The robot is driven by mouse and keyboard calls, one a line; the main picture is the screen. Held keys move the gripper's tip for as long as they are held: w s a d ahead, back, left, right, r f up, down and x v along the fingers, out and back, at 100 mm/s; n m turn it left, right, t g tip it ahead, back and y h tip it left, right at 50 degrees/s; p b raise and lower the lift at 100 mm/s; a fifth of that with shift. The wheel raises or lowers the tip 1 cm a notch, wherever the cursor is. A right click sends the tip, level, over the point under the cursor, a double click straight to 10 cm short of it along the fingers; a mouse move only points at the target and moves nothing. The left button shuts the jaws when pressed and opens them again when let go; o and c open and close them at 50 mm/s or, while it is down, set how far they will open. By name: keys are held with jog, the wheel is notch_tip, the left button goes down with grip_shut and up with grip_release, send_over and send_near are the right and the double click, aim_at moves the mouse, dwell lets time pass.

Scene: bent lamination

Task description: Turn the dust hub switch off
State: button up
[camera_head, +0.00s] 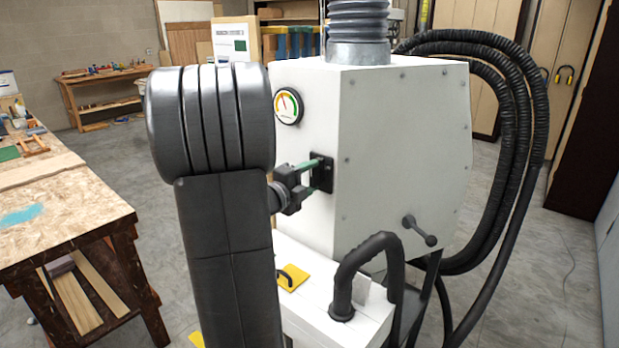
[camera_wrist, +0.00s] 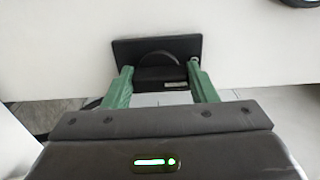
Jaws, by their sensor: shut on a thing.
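The dust hub (camera_head: 400,150) is a large white cabinet with a round gauge (camera_head: 288,106) on its front. Its switch (camera_head: 322,173) is a black plate on the front face, below and right of the gauge. In the wrist view the switch (camera_wrist: 157,52) shows a dark, rounded part in its middle. My gripper (camera_head: 312,176) is at the switch, and its green fingers (camera_wrist: 160,85) reach both sides of the black switch part. The gripper is shut on that part. Whether the switch stands on or off cannot be told.
A white box with a yellow patch (camera_head: 293,277) sits below the switch, with a black hose (camera_head: 350,270) rising from it. A lever (camera_head: 420,231) sticks out of the hub's side. A wooden workbench (camera_head: 60,205) stands at left. Black hoses (camera_head: 515,130) loop at right.

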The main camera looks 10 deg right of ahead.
dwell(0.3)
jog(key=o, duration=1)
jog(key=b+v, duration=0.2)
jog(key=v, duration=1.2)
jog(key=shift+w+d, duration=0.1)
jog(key=shift+d, duration=0.1)
jog(key=p+x, duration=0.2)
jog(key=x, duration=1.1)
jog(key=shift+w+d, duration=0.2)
